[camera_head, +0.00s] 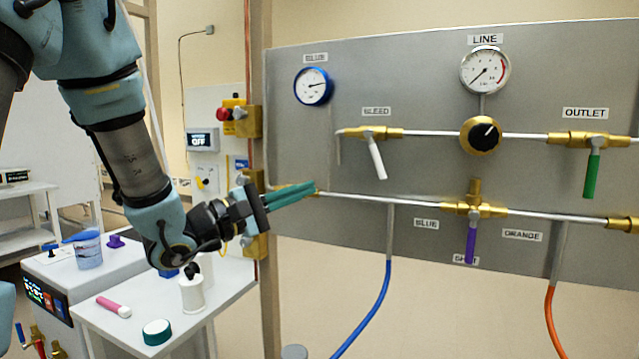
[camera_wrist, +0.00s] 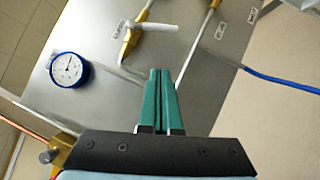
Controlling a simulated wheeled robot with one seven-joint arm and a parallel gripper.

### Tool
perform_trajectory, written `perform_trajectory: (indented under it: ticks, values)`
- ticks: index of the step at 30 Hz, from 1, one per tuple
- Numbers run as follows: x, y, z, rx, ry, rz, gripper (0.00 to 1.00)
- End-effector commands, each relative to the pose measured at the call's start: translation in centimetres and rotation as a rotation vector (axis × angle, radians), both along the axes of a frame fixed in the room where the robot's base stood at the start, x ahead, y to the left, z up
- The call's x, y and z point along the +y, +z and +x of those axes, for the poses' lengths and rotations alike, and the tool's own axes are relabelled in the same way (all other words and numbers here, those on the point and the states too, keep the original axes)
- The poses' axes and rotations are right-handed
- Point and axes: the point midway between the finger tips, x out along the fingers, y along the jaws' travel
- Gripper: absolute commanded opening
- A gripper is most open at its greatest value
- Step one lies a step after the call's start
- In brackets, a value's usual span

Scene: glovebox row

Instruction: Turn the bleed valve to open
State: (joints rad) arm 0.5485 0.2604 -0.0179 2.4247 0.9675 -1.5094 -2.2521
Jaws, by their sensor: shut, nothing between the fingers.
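The bleed valve (camera_head: 372,133) is a brass body on the grey panel under the BLEED label (camera_head: 376,111). Its white lever (camera_head: 377,158) hangs down, tilted slightly to the right at its lower end. The lever also shows in the wrist view (camera_wrist: 153,30), at the top, with the brass valve body (camera_wrist: 131,35) beside it. My gripper (camera_head: 312,186) has green fingers and is shut and empty. It is left of and lower than the lever, apart from it. In the wrist view the shut fingers (camera_wrist: 158,75) point toward the panel.
The panel (camera_head: 330,220) also bears a blue-rimmed gauge (camera_head: 313,86), a LINE gauge (camera_head: 485,69), a black knob (camera_head: 480,136), a green outlet lever (camera_head: 592,174) and a purple lever (camera_head: 470,245). A horizontal pipe (camera_head: 360,198) runs near my fingertips. A white table (camera_head: 180,310) stands lower left.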

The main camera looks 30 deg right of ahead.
Motion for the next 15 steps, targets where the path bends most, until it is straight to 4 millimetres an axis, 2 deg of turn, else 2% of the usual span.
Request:
perform_trajectory:
  ticks: [13, 15]
  values:
    - [-8.7, 2.0, -0.1, -0.002, -0.004, 0.003, 0.0]
    - [-9.5, 2.4, -0.8, -0.001, -0.005, 0.003, 0.0]
